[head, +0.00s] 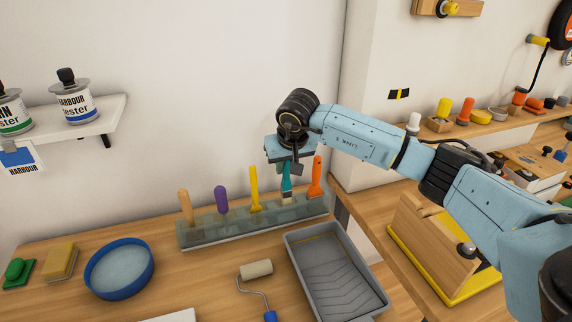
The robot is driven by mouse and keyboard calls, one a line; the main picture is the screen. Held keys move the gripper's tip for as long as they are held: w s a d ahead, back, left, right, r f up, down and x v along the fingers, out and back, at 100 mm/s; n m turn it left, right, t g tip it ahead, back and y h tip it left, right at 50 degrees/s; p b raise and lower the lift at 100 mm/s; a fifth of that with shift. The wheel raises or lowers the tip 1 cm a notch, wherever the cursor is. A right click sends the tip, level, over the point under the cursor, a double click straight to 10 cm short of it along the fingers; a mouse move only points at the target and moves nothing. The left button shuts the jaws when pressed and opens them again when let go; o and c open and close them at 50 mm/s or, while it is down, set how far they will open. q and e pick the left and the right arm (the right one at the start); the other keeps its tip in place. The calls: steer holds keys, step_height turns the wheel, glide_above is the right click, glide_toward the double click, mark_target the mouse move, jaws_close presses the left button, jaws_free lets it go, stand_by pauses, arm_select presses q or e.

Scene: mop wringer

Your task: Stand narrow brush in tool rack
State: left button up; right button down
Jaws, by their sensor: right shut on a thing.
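The tool rack (252,232), a long grey-green see-through block, stands on the wooden bench against the wall. It holds an orange wooden-handled tool (186,206), a purple-handled tool (221,199), a yellow tool (254,188) and an orange tool (316,178), all roughly upright. My right gripper (287,164) points down above the rack's right part, shut on the narrow teal brush (286,184). The brush is roughly upright with its pale bristles down, between the yellow and orange tools. I cannot tell whether its tip is inside a slot. My left gripper is not in view.
A grey paint tray (335,275) and a small roller (256,270) lie in front of the rack. A blue round dish (119,270), a sponge (60,262) and a green scrubber (19,272) are at left. A wall shelf (70,122) holds cans.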

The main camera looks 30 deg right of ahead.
mark_target(286, 178)
stand_by(0.4)
steer(key=shift+f+b, duration=1.65)
steer(key=shift+f, duration=0.6)
steer(key=c, duration=1.2)
jaws_free()
steer(key=shift+r, duration=0.15)
steer(key=v, duration=1.3)
steer(key=shift+s, duration=0.15)
steer(key=shift+a+r, duration=0.1)
